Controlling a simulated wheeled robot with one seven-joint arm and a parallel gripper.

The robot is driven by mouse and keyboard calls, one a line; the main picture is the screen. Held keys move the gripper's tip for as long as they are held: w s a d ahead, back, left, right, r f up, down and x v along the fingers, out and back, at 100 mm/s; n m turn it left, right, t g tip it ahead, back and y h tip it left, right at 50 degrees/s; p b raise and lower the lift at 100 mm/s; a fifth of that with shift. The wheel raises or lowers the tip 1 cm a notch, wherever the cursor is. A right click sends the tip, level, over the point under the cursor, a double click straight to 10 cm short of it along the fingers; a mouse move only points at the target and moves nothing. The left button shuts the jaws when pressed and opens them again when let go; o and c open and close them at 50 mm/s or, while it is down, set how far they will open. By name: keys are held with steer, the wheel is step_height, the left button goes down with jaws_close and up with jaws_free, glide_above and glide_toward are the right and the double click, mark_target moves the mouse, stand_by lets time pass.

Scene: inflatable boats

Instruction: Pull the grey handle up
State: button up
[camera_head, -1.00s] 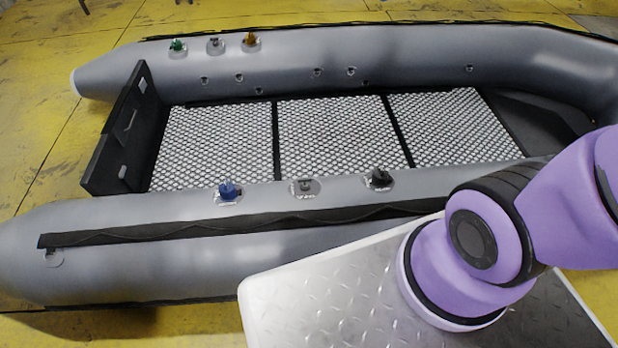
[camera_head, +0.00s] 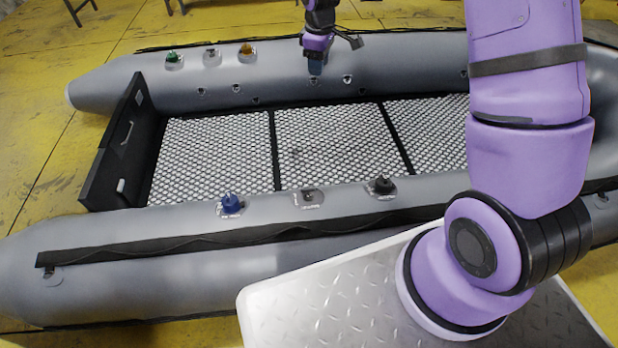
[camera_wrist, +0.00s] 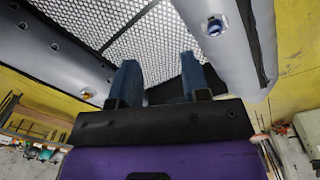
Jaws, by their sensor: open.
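Two greyish handles show in the head view. One grey handle (camera_head: 212,56) stands on the far tube between a green handle (camera_head: 173,58) and an orange handle (camera_head: 246,52). Another grey handle (camera_head: 308,196), low and flat, sits on the near tube between a blue handle (camera_head: 231,204) and a black handle (camera_head: 382,186). My gripper (camera_head: 315,68) hangs over the boat by the far tube, right of the orange handle, apart from all handles. In the wrist view its two dark blue fingers (camera_wrist: 159,62) are spread and empty. The blue handle (camera_wrist: 214,27) shows there beyond them.
The grey inflatable boat (camera_head: 400,75) has a white mesh floor (camera_head: 215,150) and a black transom board (camera_head: 120,145) at left. Small fittings dot the far tube. A metal plate (camera_head: 330,300) lies in front. Yellow floor surrounds the boat.

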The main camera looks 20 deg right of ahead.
steer(key=w+a+f+n+g, duration=0.1)
steer(key=w+f+n, duration=0.2)
steer(key=f, duration=1.5)
steer(key=n+g, duration=0.2)
steer(key=n, duration=0.1)
glide_toward(309, 188)
steer(key=shift+y, duration=0.3)
steer(key=x, duration=0.9)
steer(key=shift+d, duration=0.3)
